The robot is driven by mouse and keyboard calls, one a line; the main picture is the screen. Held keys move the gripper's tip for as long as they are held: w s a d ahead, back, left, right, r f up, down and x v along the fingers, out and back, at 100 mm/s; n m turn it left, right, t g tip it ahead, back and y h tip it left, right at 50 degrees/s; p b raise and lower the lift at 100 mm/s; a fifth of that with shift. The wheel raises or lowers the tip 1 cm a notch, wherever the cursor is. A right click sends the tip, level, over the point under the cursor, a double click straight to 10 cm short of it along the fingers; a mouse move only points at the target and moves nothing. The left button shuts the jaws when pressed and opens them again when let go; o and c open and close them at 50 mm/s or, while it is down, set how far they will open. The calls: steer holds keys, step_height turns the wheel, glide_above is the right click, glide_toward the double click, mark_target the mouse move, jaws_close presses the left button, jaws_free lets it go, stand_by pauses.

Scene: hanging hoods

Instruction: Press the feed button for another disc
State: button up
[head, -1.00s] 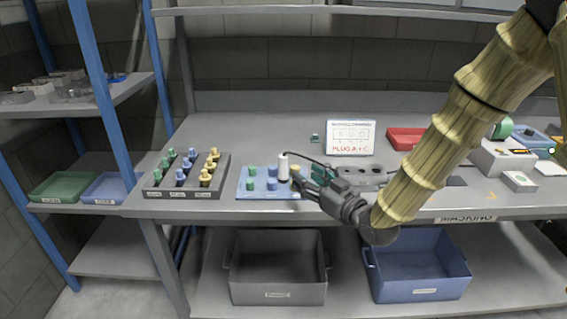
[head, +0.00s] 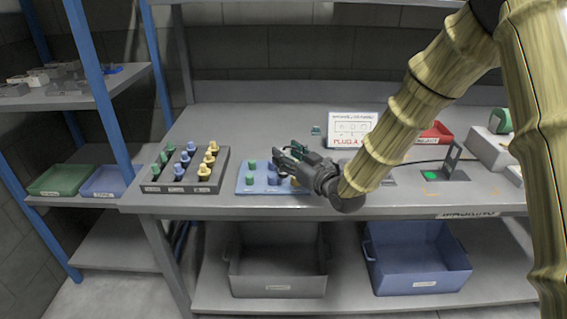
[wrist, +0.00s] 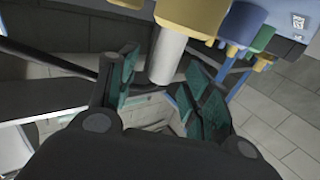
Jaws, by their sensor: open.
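My gripper (head: 286,152) is open, over the right part of a blue tray (head: 243,187) on the bench. In the wrist view the green-padded fingers of my gripper (wrist: 160,92) stand apart. A white cylinder (wrist: 167,57) shows between and just beyond their tips; I cannot tell if they touch it. The tray holds a green plug (head: 250,167) and a blue plug (head: 272,180), among others.
A dark rack (head: 205,188) with green, blue and yellow plugs stands left of the tray. A sign (head: 345,128) stands behind.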

steer(key=shift+x, duration=1.05)
jaws_close()
steer(key=shift+r, duration=0.15)
steer(key=shift+r, duration=0.55)
steer(key=shift+s+d+r, duration=0.1)
steer(key=shift+s+r, duration=0.15)
steer(key=shift+r, duration=0.3)
steer(key=shift+s+d+r, duration=0.1)
steer(key=shift+s+r, duration=0.2)
steer(key=shift+r, duration=0.25)
steer(key=s+d, duration=0.2)
steer(key=s, duration=0.5)
steer(key=s+d+r+b, duration=0.1)
steer(key=s+d, duration=0.2)
steer(key=s, duration=0.3)
steer(key=shift+s+d+r+b, duration=0.25)
steer(key=shift+s+d+b, duration=0.05)
steer(key=shift+s+d, duration=0.1)
steer(key=shift+a+f, duration=0.1)
